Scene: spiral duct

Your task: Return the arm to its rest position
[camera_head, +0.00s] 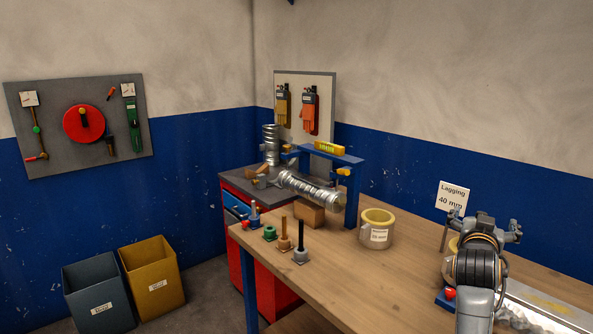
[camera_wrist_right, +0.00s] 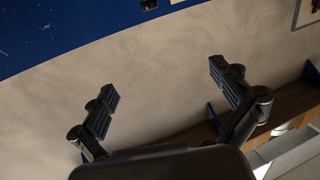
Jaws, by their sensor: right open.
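My right arm comes in at the lower right of the head view. Its gripper (camera_head: 483,224) is over the right part of the workbench (camera_head: 345,275), near the Lagging 40 mm sign (camera_head: 452,197). In the right wrist view the right gripper (camera_wrist_right: 163,84) has its two fingers spread wide, with nothing between them. Behind them are plain wall and a blue band. My left gripper is not in view. The silver spiral duct (camera_head: 312,191) lies tilted at the blue frame (camera_head: 352,195), apart from my right gripper.
A tape roll (camera_head: 377,228) and several small upright pegs (camera_head: 284,236) stand on the bench. A long silver piece (camera_head: 540,310) lies beside my right arm. Grey and yellow bins (camera_head: 153,278) stand on the floor at left. The bench's middle front is clear.

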